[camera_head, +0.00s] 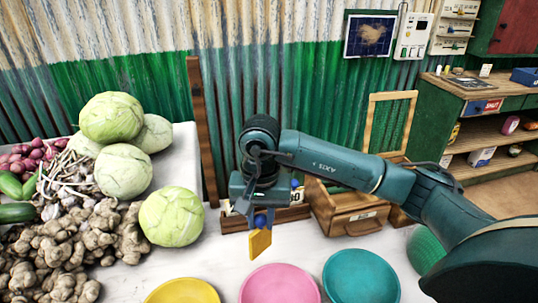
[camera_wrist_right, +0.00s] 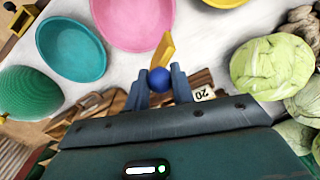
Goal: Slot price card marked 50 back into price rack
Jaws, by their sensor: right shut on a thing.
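My right gripper (camera_head: 259,213) is shut on the blue ball knob (camera_head: 260,220) of a yellow price card (camera_head: 260,243). The card hangs below the fingers, above the pale table. In the right wrist view the gripper (camera_wrist_right: 161,88) holds the same blue knob (camera_wrist_right: 159,78), with the yellow card (camera_wrist_right: 163,47) beyond it. No number on it can be read. The wooden price rack (camera_head: 293,214) stands just behind the gripper, partly hidden by it. A white card (camera_head: 297,196) shows in it. A card marked 20 (camera_wrist_right: 203,94) shows in the wrist view. My left gripper is not in view.
Yellow (camera_head: 183,292), pink (camera_head: 279,285) and teal (camera_head: 361,277) bowls stand along the front. Cabbages (camera_head: 171,216) and ginger (camera_head: 60,245) lie at left. A wooden drawer box (camera_head: 350,212) stands right of the rack, below my right arm.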

